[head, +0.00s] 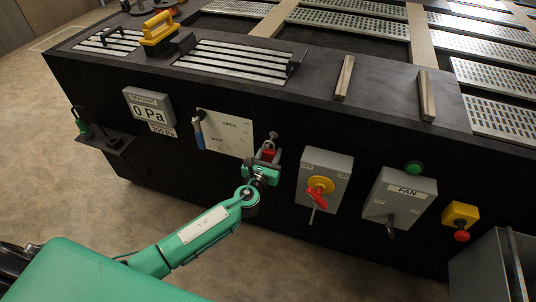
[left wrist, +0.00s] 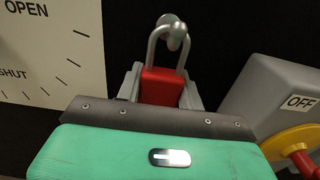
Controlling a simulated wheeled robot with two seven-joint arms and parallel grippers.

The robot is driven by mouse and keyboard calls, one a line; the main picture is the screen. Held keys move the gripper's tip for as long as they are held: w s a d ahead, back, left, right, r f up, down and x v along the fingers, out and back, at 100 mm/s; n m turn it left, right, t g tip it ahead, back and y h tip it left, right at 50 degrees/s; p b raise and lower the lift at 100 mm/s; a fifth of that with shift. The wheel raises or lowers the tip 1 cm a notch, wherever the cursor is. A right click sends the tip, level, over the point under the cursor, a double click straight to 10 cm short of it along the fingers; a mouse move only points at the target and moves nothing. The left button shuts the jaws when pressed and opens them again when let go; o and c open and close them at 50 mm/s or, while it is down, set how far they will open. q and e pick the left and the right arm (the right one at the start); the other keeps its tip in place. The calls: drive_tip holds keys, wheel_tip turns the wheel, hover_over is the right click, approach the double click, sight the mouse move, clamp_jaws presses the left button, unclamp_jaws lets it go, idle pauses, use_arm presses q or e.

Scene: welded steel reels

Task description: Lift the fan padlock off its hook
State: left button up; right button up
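The red padlock (head: 268,155) hangs upright by its grey shackle on a small metal hook (head: 273,135) on the dark front panel. In the left wrist view the red padlock body (left wrist: 160,87) sits below the hook's rounded end (left wrist: 177,40), which shows inside the top of the shackle. My left gripper (head: 266,160) is at the padlock. Its two grey fingers (left wrist: 161,90) lie against the left and right sides of the body, with no clear gap. The lower part of the body is hidden behind the gripper. My right gripper is not in view.
An OPEN/SHUT dial plate (head: 226,132) with a blue handle is just left of the hook. A grey switch box (head: 326,172) with a red and yellow knob is to the right, then the FAN box (head: 401,198). A grey open-topped bin (head: 480,272) stands lower right.

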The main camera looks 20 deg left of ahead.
use_arm(q)
drive_tip(key=shift+c, duration=1.3)
drive_tip(key=shift+r+p, duration=0.65)
drive_tip(key=shift+p, duration=0.05)
drive_tip(key=shift+s, duration=0.1)
drive_tip(key=shift+s+r+p, duration=0.2)
drive_tip(key=shift+s+p, duration=0.2)
drive_tip(key=shift+s, duration=0.5)
drive_tip(key=shift+s+r+p, duration=0.2)
drive_tip(key=shift+s+p, duration=0.15)
drive_tip(key=shift+s, duration=0.55)
approach(266, 157)
drive_tip(key=shift+w+d+r+p, duration=0.1)
drive_tip(key=shift+d+r+p, duration=0.1)
drive_tip(key=shift+r, duration=0.4)
drive_tip(key=shift+w+d+r+p, duration=0.1)
drive_tip(key=shift+w+r+p, duration=0.1)
drive_tip(key=shift+r, duration=0.4)
